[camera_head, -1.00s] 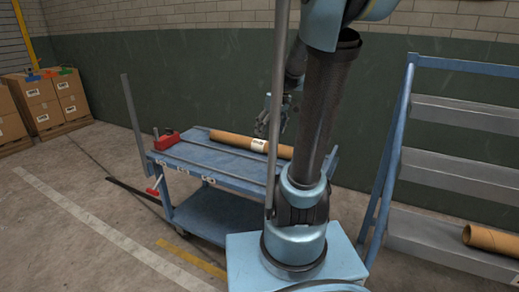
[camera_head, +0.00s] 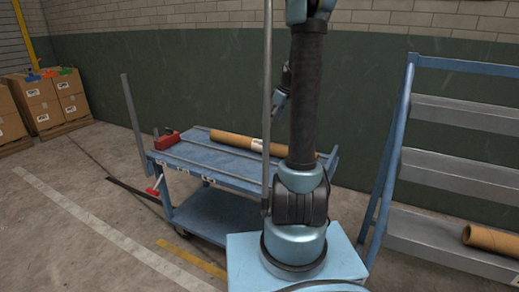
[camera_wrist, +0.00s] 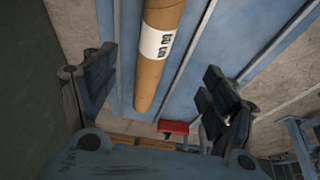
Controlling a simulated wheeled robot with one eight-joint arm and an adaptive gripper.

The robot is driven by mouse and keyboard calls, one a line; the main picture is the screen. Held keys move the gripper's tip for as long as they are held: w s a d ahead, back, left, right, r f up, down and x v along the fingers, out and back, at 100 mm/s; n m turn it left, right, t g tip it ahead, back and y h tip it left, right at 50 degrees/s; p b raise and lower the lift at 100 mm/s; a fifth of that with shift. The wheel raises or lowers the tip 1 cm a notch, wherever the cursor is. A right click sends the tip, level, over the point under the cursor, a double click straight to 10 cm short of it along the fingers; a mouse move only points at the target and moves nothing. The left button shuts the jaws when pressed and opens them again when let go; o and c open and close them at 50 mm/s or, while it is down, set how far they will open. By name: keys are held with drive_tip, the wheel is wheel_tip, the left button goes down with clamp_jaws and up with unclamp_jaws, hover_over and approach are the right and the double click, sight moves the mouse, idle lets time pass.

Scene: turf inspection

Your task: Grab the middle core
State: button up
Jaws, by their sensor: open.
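A brown cardboard core (camera_head: 236,141) with a white label lies along the back of the blue cart's top; my arm hides part of it. In the wrist view the core (camera_wrist: 154,82) runs lengthwise, its label (camera_wrist: 158,42) facing the camera and its near end in the gap between my fingers as pictured. My gripper (camera_wrist: 155,95) is open and empty, one finger on each side of the core, apart from it. In the head view my gripper (camera_head: 279,104) is above the cart, partly hidden by my arm. A second core (camera_head: 490,240) lies on the rack's low shelf at right.
The blue cart (camera_head: 205,158) has rails along its top and a red clamp (camera_head: 167,141) at its left end. A stepped rack (camera_head: 450,172) stands at right. Boxes (camera_head: 40,95) are stacked at far left. Floor left of the cart is mostly clear.

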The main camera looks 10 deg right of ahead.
sight(260, 145)
drive_tip(key=x, duration=1.7)
drive_tip(key=shift+w+d+f, duration=0.1)
drive_tip(key=shift+w+f, duration=0.2)
drive_tip(key=c, duration=1.7)
drive_tip(key=shift+o, duration=0.2)
drive_tip(key=shift+r, duration=0.1)
